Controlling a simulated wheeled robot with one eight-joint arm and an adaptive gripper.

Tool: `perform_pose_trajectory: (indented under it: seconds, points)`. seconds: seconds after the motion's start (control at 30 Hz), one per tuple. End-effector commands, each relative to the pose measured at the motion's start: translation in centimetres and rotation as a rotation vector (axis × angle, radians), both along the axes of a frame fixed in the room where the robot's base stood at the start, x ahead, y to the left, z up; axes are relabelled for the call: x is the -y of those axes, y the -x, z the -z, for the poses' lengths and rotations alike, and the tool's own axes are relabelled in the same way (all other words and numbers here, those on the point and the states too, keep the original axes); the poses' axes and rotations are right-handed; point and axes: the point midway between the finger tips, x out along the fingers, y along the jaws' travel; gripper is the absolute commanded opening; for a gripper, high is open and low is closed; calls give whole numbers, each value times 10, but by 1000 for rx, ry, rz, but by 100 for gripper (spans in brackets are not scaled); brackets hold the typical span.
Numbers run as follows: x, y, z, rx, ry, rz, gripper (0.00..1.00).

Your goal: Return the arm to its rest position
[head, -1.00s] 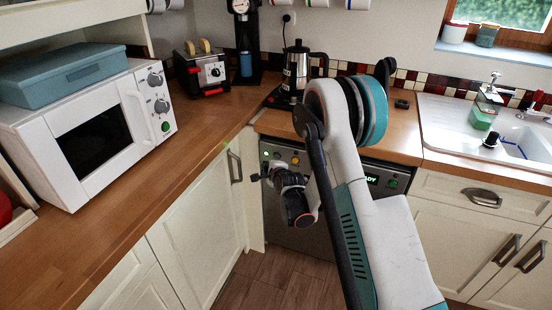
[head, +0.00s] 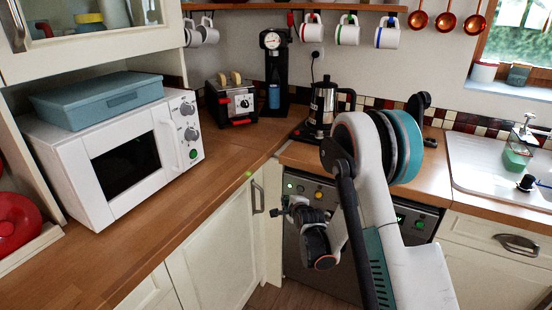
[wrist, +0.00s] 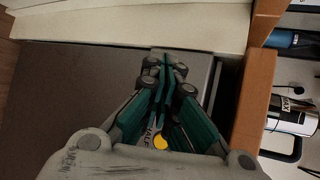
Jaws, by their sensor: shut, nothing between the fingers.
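My arm (head: 382,235) is folded at the right of centre in the head view, with its elbow above the counter edge. My gripper (head: 283,207) hangs in front of the dishwasher (head: 305,255), below the worktop, and points left. In the wrist view my gripper (wrist: 166,62) has its fingers together, with nothing held. The dishwasher's grey front (wrist: 75,90) lies beyond the fingers there. Part of the dishwasher is hidden behind my arm in the head view.
The wooden worktop (head: 200,185) carries a microwave (head: 125,165), a toaster (head: 230,100) and a moka pot (head: 322,108). The worktop edge (wrist: 255,105) runs right of my gripper in the wrist view. The sink (head: 480,165) is at the right. White cupboards (head: 215,240) stand left of my gripper.

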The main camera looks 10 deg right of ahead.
Motion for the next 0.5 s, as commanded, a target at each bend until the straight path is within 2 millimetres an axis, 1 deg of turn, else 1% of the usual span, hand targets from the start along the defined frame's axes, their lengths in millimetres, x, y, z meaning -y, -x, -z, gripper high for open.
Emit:
perform_pose_trajectory:
  seconds: [0.13,0.27,0.3,0.37,0.5]
  points:
    - [1,12,-39,-25,104,-51,0]
    - [2,30,-77,-55,228,-115,0]
    - [2,36,-88,-64,266,-137,0]
    - [3,47,-105,-77,321,-168,0]
    - [4,75,-140,-109,449,-245,0]
